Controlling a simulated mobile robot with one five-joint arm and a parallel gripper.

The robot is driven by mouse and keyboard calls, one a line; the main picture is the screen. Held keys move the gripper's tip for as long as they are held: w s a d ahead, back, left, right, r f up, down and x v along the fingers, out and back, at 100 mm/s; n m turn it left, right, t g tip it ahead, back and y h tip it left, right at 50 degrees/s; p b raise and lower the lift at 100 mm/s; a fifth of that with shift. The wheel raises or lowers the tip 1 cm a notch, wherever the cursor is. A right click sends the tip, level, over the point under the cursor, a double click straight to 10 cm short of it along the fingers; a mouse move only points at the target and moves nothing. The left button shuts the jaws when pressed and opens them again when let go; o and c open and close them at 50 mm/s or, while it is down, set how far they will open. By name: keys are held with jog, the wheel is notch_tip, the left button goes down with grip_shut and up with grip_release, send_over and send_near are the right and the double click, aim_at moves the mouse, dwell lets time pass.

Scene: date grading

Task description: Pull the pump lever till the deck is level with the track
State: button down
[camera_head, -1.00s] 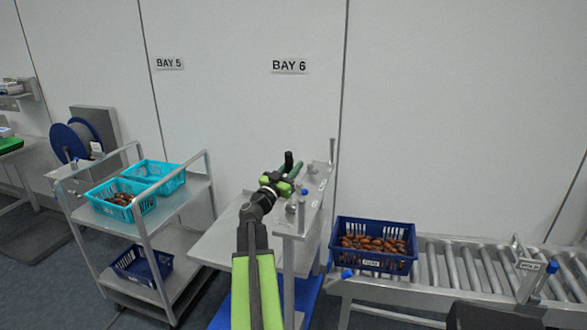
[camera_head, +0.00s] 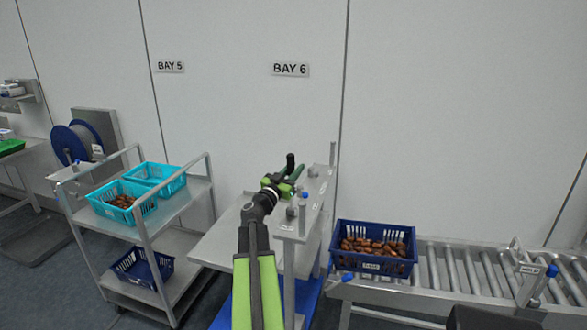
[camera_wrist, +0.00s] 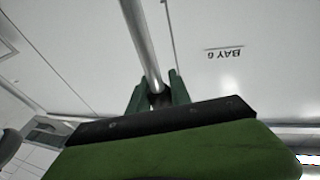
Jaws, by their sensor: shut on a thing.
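The pump lever (camera_head: 290,161) shows as a dark upright grip sticking up between the green fingers of my gripper (camera_head: 293,184). In the wrist view its pale metal rod (camera_wrist: 143,45) runs out from between the green fingers (camera_wrist: 159,95). My gripper is shut on the lever; the fingers hide the held part. The flat grey deck (camera_head: 222,246) lies below and left of my gripper, above a blue base (camera_head: 304,303). The roller track (camera_head: 450,275) is to the right.
A blue crate of dates (camera_head: 373,266) sits on the track's left end. A grey trolley (camera_head: 182,213) at left carries turquoise crates (camera_head: 140,210) above and a dark blue crate (camera_head: 128,268) below. Posts with blue knobs stand beside the lever. The wall is close behind.

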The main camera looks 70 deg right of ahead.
jog(key=d+y+p, duration=0.1)
jog(key=d+p, duration=0.1)
jog(key=shift+s+d+p, duration=0.1)
jog(key=shift+p, duration=0.25)
jog(key=c, duration=1.2)
grip_release()
jog(key=shift+s, duration=0.1)
jog(key=shift+o, duration=0.5)
